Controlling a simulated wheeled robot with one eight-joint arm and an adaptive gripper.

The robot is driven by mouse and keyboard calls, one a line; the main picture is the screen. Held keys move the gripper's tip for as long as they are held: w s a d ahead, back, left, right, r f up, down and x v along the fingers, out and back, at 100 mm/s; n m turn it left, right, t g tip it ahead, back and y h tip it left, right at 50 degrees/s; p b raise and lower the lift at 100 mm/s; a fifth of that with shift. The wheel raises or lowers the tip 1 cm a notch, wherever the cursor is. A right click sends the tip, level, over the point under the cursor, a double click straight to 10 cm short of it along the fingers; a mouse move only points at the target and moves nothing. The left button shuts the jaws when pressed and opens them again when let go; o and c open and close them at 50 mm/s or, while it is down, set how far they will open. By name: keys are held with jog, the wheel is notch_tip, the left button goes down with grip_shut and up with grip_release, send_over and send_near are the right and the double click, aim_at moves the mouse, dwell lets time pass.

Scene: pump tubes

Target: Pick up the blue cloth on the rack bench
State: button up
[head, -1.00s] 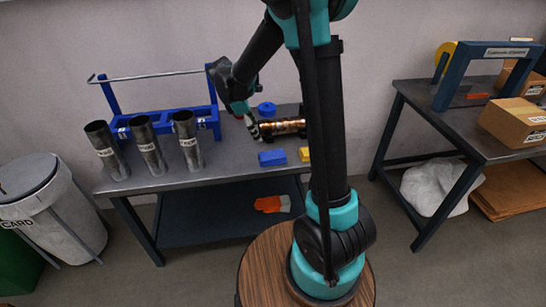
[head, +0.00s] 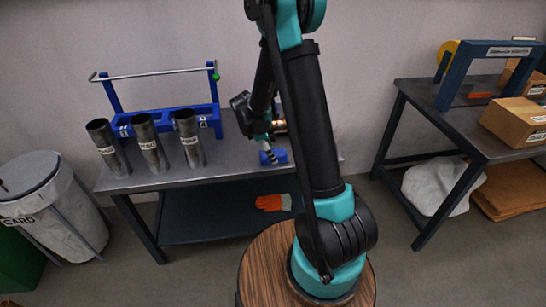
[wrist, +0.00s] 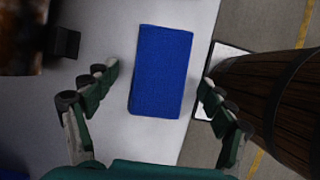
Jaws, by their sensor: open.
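The blue cloth (head: 281,156) lies folded as a flat rectangle near the front edge of the rack bench (head: 225,172). In the wrist view the blue cloth (wrist: 162,68) shows nearly whole, lying between my fingers. My gripper (wrist: 160,77) is open and empty, with one finger left of the cloth and the other near its right edge. In the head view my gripper (head: 270,156) is over the cloth and partly covers it. I cannot tell whether the fingers touch it.
A blue rack (head: 165,118) with a metal bar stands at the bench's back left. Several labelled metal tubes (head: 149,148) stand in front of it. A copper-coloured cylinder (head: 280,125) lies behind the cloth. Orange gloves (head: 270,203) lie on the lower shelf.

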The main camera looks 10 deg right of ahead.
jog(key=shift+d+f, duration=0.1)
jog(key=shift+f, duration=0.2)
jog(key=shift+c, duration=0.4)
jog(key=c, duration=1.2)
jog(key=shift+o, duration=0.2)
jog(key=shift+r, duration=0.2)
notch_tip(320, 180, up, 20)
jog(key=shift+f, duration=0.15)
